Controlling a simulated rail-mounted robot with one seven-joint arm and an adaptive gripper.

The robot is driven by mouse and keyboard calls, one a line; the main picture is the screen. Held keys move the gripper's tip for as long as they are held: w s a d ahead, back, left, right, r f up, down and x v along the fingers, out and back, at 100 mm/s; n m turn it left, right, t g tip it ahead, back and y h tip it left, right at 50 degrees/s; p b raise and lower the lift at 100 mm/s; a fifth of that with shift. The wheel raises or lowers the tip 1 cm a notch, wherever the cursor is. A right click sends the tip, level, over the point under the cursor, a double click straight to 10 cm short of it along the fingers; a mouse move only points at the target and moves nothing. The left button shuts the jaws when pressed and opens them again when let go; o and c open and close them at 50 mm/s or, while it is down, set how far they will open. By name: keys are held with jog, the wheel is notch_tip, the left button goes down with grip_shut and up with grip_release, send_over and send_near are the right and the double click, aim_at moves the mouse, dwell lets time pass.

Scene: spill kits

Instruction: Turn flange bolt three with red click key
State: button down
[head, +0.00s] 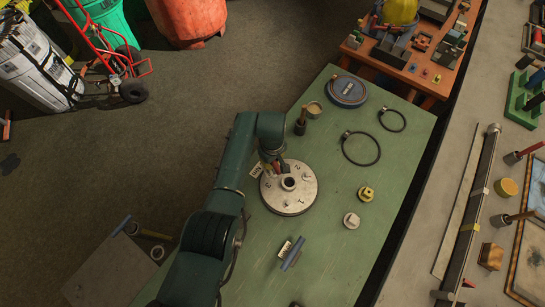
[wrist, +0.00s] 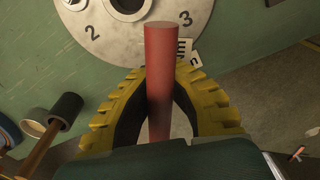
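A round metal flange (head: 305,186) with a central hub lies on the green table; its numbers are partly readable. In the wrist view the flange (wrist: 105,42) fills the top, with numbers 2 and 3 visible. My gripper (wrist: 161,72) has yellow, dark-lined fingers closed around a red rod (wrist: 160,90), which looks like the red click key. The rod's upper end is near the flange's edge in the picture, close to number 3. In the head view my gripper (head: 271,168) is over the flange's upper-left edge. The key's working end and bolt three are hidden.
A white tag (head: 256,170) lies beside the flange. On the green table (head: 325,275) are a blue round tin (head: 347,90), two black rings (head: 361,148), a yellow fitting (head: 366,193), a pale nut (head: 351,220) and a blue-edged tool (head: 292,254).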

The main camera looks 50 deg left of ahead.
jog(key=shift+r+p, duration=1.6)
jog(key=shift+r, duration=0.4)
jog(key=d+r+m, duration=0.2)
jog(key=d+m, duration=1.6)
jog(key=d, duration=1)
jog(key=s+r+p, duration=0.6)
jog(key=r+p, duration=0.4)
jog(key=p, duration=0.3)
jog(key=shift+s+a, duration=0.2)
jog(key=shift+s, duration=0.15)
